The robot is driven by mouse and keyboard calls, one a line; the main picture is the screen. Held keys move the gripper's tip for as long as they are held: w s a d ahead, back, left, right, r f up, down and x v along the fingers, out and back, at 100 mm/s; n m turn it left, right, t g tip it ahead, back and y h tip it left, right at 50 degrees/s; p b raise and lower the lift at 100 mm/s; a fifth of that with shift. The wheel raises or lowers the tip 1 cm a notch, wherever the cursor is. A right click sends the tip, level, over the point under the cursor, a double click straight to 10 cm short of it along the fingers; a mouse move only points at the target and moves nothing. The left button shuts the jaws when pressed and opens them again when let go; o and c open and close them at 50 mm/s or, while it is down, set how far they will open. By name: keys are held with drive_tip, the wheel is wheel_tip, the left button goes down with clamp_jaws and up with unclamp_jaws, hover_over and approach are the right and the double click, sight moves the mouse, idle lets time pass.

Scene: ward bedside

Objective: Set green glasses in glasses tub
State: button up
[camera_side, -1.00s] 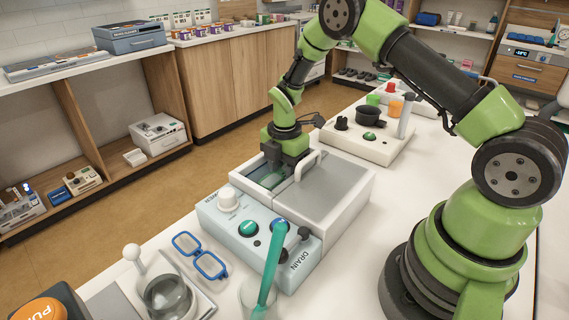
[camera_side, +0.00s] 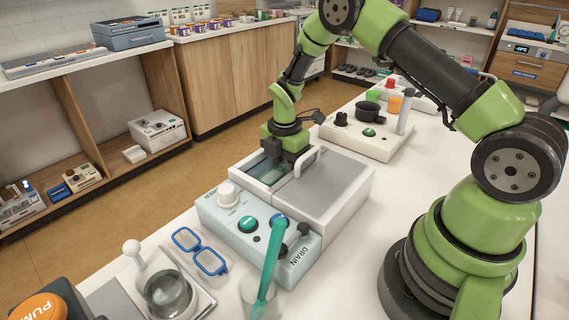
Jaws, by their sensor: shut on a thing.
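My gripper (camera_side: 280,158) points down at the open basin (camera_side: 250,181) of a white and pale-blue unit marked DRAIN. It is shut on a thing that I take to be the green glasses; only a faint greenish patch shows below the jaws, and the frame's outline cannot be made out. The basin's near rim shows; part of its inside is hidden behind my gripper. I cannot tell whether the held thing touches the basin floor. Blue glasses (camera_side: 200,251) lie on the white table in front of the unit.
A grey lid (camera_side: 335,183) covers the unit's right part, with a white handle (camera_side: 307,160) beside my gripper. A teal stick (camera_side: 271,262) stands in a clear cup at the front. A tray with a glass bowl (camera_side: 170,293) is front left. Another device (camera_side: 362,140) stands behind.

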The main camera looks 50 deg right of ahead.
drive_tip(key=shift+f, duration=0.4)
drive_tip(key=o, duration=1.2)
drive_tip(key=shift+c, duration=0.2)
drive_tip(key=shift+r, duration=1.75)
drive_tip(key=shift+o, duration=1.1)
drive_tip(key=shift+r, duration=2.25)
drive_tip(key=shift+r, duration=0.1)
